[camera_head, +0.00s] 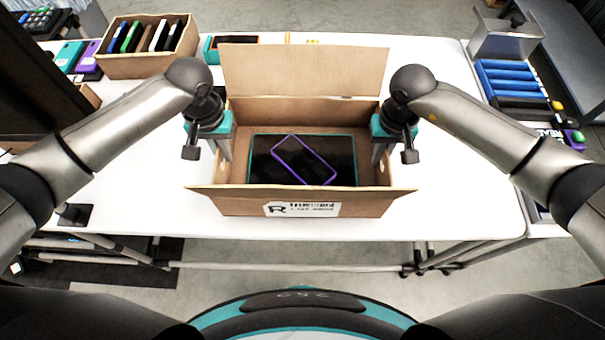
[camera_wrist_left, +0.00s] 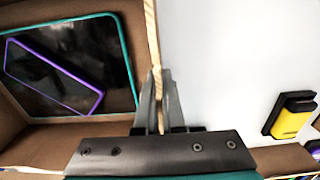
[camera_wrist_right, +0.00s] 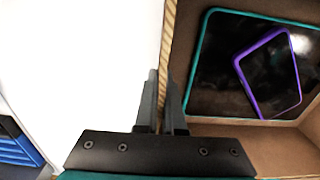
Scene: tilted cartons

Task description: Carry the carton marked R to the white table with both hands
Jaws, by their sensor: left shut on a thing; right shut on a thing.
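The open brown carton marked R (camera_head: 238,203) is on or just over the white table (camera_head: 130,190), near its front edge; I cannot tell if it touches the top. Its R label (camera_head: 300,209) faces me. Inside lie a large dark tablet with a teal edge (camera_head: 262,172) and a smaller purple-edged device (camera_head: 304,160) on top of it. My left gripper (camera_head: 225,150) is shut on the carton's left wall, which shows between the fingers in the left wrist view (camera_wrist_left: 157,110). My right gripper (camera_head: 378,150) is shut on the right wall, as the right wrist view (camera_wrist_right: 166,105) shows.
Another carton (camera_head: 150,62) with several upright devices stands at the back left. A teal and orange item (camera_head: 232,46) lies behind the held carton. A blue rack (camera_head: 510,82) is at the back right. The table is bare on both sides of the held carton.

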